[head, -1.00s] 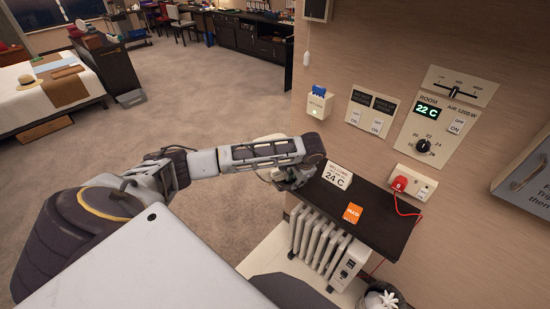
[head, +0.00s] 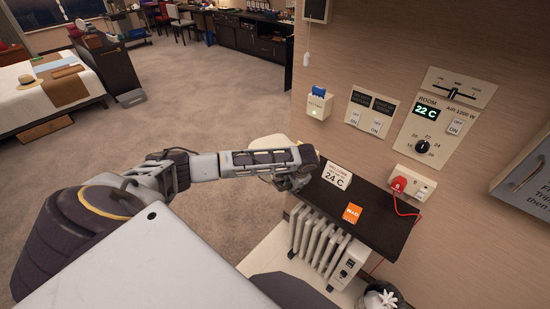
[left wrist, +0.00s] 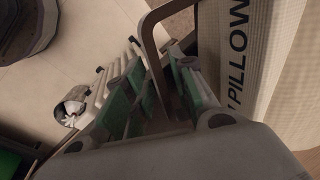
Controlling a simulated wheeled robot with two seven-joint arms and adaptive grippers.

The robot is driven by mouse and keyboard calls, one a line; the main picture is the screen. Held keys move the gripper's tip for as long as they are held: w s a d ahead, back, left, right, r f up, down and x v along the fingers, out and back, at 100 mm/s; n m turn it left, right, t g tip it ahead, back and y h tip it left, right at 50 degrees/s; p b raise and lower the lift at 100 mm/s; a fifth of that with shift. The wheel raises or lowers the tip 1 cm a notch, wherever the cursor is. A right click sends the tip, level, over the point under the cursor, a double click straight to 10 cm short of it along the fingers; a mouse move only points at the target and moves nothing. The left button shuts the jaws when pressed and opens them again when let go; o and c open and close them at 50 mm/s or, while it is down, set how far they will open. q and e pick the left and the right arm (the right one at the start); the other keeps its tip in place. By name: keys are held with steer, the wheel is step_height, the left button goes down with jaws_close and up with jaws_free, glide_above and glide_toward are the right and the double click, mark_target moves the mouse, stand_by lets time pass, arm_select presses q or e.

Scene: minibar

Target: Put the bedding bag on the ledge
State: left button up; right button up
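The bedding bag is cream-coloured and shows in the head view (head: 268,143) mostly hidden behind my left gripper (head: 292,182). In the left wrist view the bag's woven side with the printing "PILLOW" (left wrist: 262,60) fills the right. Its brown handle (left wrist: 152,42) passes between the green-padded fingers of my left gripper (left wrist: 158,95), which look closed on it. The ledge is the dark shelf (head: 378,222) on the wall above a white radiator. The gripper is at the ledge's left end. My right gripper is not in view.
The radiator (head: 318,245) is below. The ledge's front right part is bare.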

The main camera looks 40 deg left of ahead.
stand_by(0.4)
arm_select(q)
jaws_close()
steer(key=shift+r, duration=0.15)
steer(key=shift+r+b, duration=0.3)
steer(key=shift+r, duration=4.6)
